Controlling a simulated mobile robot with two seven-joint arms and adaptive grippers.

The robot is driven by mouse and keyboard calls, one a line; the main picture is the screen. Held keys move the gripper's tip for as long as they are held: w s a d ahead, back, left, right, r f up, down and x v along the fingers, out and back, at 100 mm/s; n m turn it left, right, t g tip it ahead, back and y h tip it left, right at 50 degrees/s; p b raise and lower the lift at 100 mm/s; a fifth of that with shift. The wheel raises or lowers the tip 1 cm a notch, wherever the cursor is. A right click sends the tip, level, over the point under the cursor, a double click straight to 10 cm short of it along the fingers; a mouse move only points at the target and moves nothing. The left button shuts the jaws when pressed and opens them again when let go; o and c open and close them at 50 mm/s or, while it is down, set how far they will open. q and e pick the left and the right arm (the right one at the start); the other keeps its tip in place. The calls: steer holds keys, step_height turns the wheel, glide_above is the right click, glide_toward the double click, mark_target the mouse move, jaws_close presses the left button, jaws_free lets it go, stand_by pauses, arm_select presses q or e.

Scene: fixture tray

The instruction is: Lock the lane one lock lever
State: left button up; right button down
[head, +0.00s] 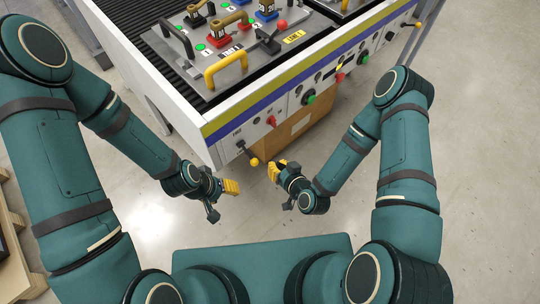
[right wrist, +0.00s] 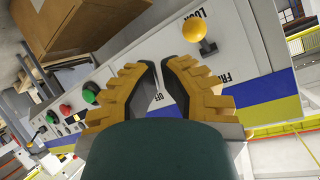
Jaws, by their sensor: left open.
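The lane one lock lever (head: 247,154) is on the near left end of the white front panel, with a yellow ball knob (head: 254,162). The knob (right wrist: 195,29) also shows in the right wrist view, beside the word LOCK; the word FREE is further along the panel. I cannot tell for sure which position the lever is in. My right gripper (head: 277,170) is just right of the knob, apart from it. Its fingers (right wrist: 158,66) are a little apart with nothing between them. My left gripper (head: 230,187) is open and empty, below and left of the knob.
The fixture tray (head: 225,90) with handles and coloured blocks lies on the conveyor. Red (head: 271,121) and green (head: 309,97) buttons line the panel. Another yellow-knobbed lever (head: 418,24) is at the far right. A cardboard box (head: 285,137) stands beneath. The floor in front is clear.

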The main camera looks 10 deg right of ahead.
steer(key=shift+s+d+f, duration=0.2)
steer(key=shift+s+d, duration=0.05)
steer(key=shift+s, duration=0.3)
steer(key=shift+s+d+f, duration=0.2)
steer(key=shift+s+d, duration=0.1)
steer(key=shift+s, duration=0.3)
steer(key=shift+s+d+f, duration=0.2)
steer(key=shift+s+d, duration=0.05)
steer(key=shift+s, duration=0.3)
